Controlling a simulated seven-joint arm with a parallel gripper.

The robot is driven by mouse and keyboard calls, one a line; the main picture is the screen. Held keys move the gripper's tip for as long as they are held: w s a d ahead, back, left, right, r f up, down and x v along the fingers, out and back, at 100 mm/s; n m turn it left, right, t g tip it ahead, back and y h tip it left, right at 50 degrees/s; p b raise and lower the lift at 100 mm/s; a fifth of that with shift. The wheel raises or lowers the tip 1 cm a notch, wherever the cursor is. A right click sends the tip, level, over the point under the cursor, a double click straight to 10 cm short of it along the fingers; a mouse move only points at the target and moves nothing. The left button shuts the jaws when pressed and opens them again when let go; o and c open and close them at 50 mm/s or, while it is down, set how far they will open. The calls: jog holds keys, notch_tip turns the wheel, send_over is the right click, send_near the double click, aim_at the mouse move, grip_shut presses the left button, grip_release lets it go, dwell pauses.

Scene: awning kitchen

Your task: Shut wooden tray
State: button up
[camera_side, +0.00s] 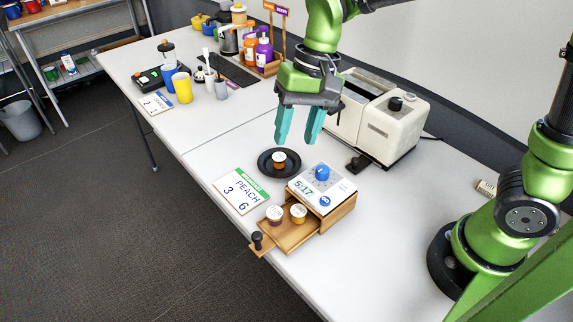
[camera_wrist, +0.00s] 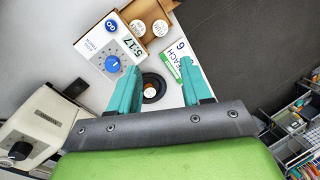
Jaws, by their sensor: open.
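The wooden tray (camera_side: 289,236) is a drawer pulled out of a wooden box (camera_side: 338,213) near the table's front edge. It has a dark knob (camera_side: 257,240) on its front, and two small cups or pods (camera_side: 275,214) with pale lids stand in it. In the wrist view the tray (camera_wrist: 134,9) shows at the top, partly cut off. My gripper (camera_side: 299,138) is open, with teal fingers pointing down. It is above the table, behind the tray and apart from it, near the black dish; the wrist view shows nothing between its fingers (camera_wrist: 160,93).
A white timer panel with a blue dial (camera_side: 322,173) tops the box. A black round dish (camera_side: 266,168) holds one small pod. A "PEACH" card (camera_side: 241,191) lies left of the box. A cream appliance (camera_side: 378,122) stands behind right. Cups and bottles stand farther back.

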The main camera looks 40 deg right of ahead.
jog(key=s+d+r+t+h, duration=0.1)
jog(key=s+d+r+t, duration=0.3)
jog(key=s+d, duration=0.6)
jog(key=d+t, duration=0.2)
jog(key=d, duration=0.1)
jog(key=shift+t, duration=0.4)
